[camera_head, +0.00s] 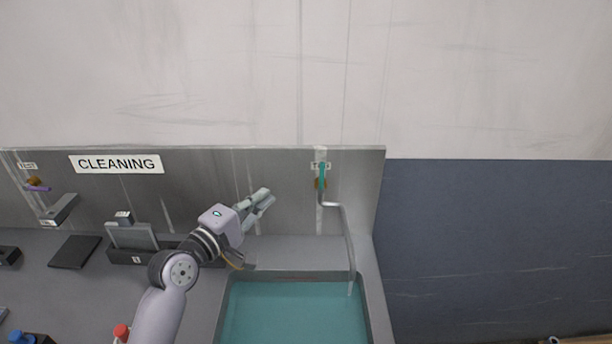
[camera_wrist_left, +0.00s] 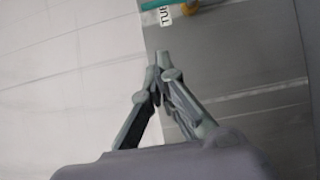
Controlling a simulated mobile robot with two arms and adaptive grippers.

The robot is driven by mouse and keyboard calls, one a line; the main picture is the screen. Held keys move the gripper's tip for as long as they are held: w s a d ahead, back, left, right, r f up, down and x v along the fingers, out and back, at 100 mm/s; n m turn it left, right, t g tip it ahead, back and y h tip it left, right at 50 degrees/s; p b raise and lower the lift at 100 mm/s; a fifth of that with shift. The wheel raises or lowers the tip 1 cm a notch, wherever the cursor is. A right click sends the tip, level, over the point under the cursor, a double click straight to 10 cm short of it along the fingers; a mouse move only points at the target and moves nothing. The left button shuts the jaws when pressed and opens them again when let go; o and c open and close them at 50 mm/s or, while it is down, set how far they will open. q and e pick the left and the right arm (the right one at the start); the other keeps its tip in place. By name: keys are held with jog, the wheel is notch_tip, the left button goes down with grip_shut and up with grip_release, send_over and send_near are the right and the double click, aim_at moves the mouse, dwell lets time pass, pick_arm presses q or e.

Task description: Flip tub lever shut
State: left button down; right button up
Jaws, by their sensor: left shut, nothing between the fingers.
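The teal tub lever (camera_head: 322,174) is on the back panel by the TUB label, above the bent grey spout (camera_head: 347,235). It looks upright, in front of a brass valve body (camera_head: 317,185). The tub (camera_head: 222,300) below holds teal water. My left gripper (camera_head: 267,197) is in front of the panel, left of the lever and apart from it. In the wrist view, my left gripper's fingertips (camera_wrist_left: 163,62) are together and hold nothing. The lever (camera_wrist_left: 158,4) and brass valve (camera_wrist_left: 190,8) show at that view's top edge, partly cut off. My right gripper is out of view.
A CLEANING sign (camera_head: 116,164) is on the panel at left. A second valve with a purple lever (camera_head: 38,188) is at far left. A dark holder (camera_head: 125,257) with a grey plate stands on the counter left of my arm. Space between my gripper and the lever looks clear.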

aim_at(322, 178)
pick_arm(q)
jog(key=s+d+p+x, duration=0.1)
jog(key=p+x, duration=0.3)
jog(key=x, duration=0.8)
jog(key=shift+d, duration=0.95)
jog(key=shift+w, duration=0.15)
